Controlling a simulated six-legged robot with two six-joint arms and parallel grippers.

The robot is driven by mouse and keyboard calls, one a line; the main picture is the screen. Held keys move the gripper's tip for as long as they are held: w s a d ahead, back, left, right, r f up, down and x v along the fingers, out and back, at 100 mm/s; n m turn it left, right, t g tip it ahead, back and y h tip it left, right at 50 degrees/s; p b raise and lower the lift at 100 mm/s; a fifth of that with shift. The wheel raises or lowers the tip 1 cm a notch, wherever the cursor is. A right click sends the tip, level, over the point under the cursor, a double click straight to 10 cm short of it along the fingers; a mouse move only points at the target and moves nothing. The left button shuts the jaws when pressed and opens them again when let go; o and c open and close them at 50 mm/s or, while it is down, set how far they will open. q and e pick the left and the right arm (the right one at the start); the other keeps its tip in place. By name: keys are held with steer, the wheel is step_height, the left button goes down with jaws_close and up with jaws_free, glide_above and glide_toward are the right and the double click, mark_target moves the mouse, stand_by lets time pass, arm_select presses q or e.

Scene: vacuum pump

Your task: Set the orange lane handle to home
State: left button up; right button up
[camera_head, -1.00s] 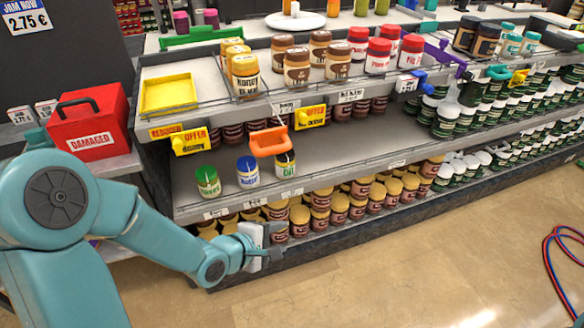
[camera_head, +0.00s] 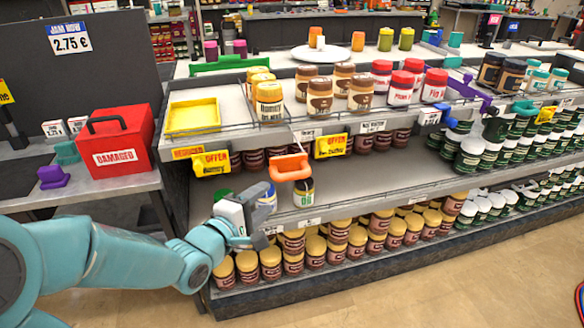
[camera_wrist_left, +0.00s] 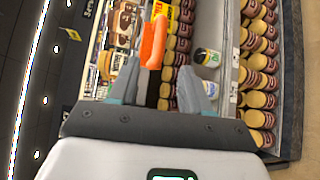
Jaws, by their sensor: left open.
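The orange lane handle (camera_head: 290,167) hangs at the front of the upper shelf, below a thin pale rod, just right of the yellow offer tags. My left gripper (camera_head: 262,215) is open and empty, below and left of the handle, in front of the lower shelf. In the left wrist view the orange handle (camera_wrist_left: 153,42) shows ahead, beyond the gap between the open fingers (camera_wrist_left: 160,75), and no contact is visible. The gripper partly hides the green-lidded and blue-lidded jars. My right gripper is not in view.
A jar (camera_head: 303,192) stands just under the handle. Yellow offer tags (camera_head: 331,146) flank it. A red damaged box (camera_head: 118,143) stands on the left. The floor in front of the shelves is clear.

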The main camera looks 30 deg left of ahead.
mark_target(288, 179)
arm_select(q)
steer(key=w+p, duration=0.1)
steer(key=w, duration=0.3)
steer(key=w+f+p, duration=0.1)
steer(key=w+p, duration=0.1)
steer(key=w, duration=0.2)
steer(key=w+p, duration=0.2)
steer(key=w, duration=0.2)
steer(key=shift+w+a+f, duration=0.35)
steer(key=shift+w+f, duration=0.05)
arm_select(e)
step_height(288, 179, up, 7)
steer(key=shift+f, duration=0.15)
arm_select(q)
steer(key=shift+s, duration=0.1)
steer(key=shift+c, duration=0.3)
jaws_close()
